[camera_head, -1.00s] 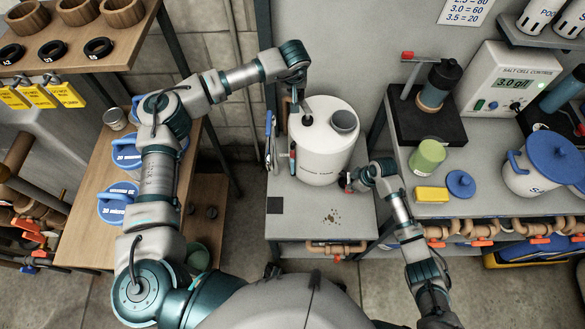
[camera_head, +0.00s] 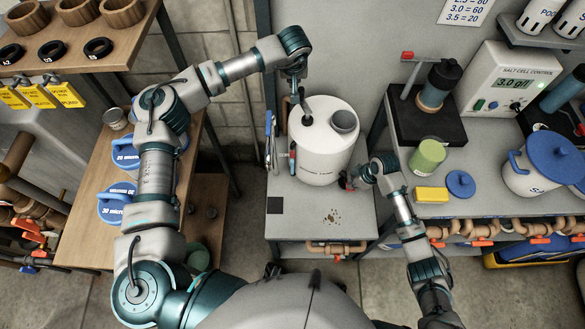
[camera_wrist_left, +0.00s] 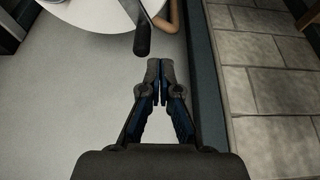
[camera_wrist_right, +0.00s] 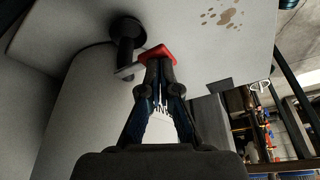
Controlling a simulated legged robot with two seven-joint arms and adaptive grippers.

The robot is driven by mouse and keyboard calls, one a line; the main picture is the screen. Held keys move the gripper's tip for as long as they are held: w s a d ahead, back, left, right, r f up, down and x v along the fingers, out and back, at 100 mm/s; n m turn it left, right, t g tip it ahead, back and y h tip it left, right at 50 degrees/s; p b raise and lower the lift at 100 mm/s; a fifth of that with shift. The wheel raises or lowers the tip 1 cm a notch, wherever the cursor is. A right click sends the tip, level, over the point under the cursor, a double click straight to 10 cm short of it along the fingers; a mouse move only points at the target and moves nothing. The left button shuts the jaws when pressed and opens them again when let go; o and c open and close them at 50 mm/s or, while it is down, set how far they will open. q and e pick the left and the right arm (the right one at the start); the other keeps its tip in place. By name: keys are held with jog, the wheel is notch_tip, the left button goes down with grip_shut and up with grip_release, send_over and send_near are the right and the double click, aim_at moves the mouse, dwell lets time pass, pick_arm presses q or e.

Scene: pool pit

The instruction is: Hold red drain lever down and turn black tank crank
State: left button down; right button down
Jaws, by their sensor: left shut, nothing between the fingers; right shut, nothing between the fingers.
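The white tank (camera_head: 318,155) stands on a grey bench beneath the head camera. A black crank handle (camera_head: 307,117) shows on its top, left side. In the left wrist view the black handle (camera_wrist_left: 142,40) hangs just beyond and left of the fingertips, apart from them. My left gripper (camera_head: 295,94) is shut and empty behind the tank's upper left. My right gripper (camera_head: 350,181) is shut and empty at the tank's lower right. In the right wrist view its tips (camera_wrist_right: 159,64) are against the red lever end (camera_wrist_right: 157,53). The lever is mostly hidden in the head view.
The grey bench (camera_head: 300,217) has a stained clear patch before the tank. To the right stand a green cup (camera_head: 428,156), a yellow block (camera_head: 432,194) and a blue-lidded pot (camera_head: 537,172). Tools hang left of the tank (camera_head: 270,140). A wall rises behind.

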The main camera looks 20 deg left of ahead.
jog(key=shift+r, duration=2.5)
